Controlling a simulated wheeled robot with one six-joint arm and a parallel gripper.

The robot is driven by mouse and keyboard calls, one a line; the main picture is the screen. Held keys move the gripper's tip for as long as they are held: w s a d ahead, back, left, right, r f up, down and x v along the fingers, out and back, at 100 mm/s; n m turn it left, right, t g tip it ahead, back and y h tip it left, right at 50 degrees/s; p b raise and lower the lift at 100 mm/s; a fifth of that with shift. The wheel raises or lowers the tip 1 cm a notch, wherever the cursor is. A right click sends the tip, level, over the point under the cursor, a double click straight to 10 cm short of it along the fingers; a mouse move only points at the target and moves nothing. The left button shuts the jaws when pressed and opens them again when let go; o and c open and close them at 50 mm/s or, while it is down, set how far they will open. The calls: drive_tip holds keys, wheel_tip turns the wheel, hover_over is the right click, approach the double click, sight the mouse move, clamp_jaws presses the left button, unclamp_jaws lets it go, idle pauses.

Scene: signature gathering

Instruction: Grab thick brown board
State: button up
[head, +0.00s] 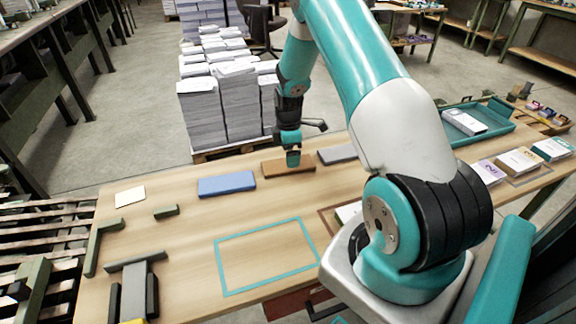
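The thick brown board (273,169) lies flat near the far edge of the wooden table, between a blue board and a grey one. My gripper (292,160) points down from above at the right part of the brown board. Its fingertips overlap the board in the head view. The gripper is small here, and I cannot tell whether its fingers are apart or closed on the board, or whether they touch it.
A blue board (227,184) lies to the left and a grey board (338,153) to the right. A teal outlined rectangle (221,262) marks bare table in front. A teal tray (510,127) stands at the far right. Paper stacks (203,122) stand behind the table.

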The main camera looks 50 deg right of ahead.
wheel_tip(320, 180, down, 4)
drive_tip(key=shift+a+f+p, duration=0.1)
drive_tip(key=shift+f+p, duration=0.1)
drive_tip(key=shift+p, duration=0.1)
drive_tip(key=c, duration=1)
drive_tip(key=shift+r, duration=0.1)
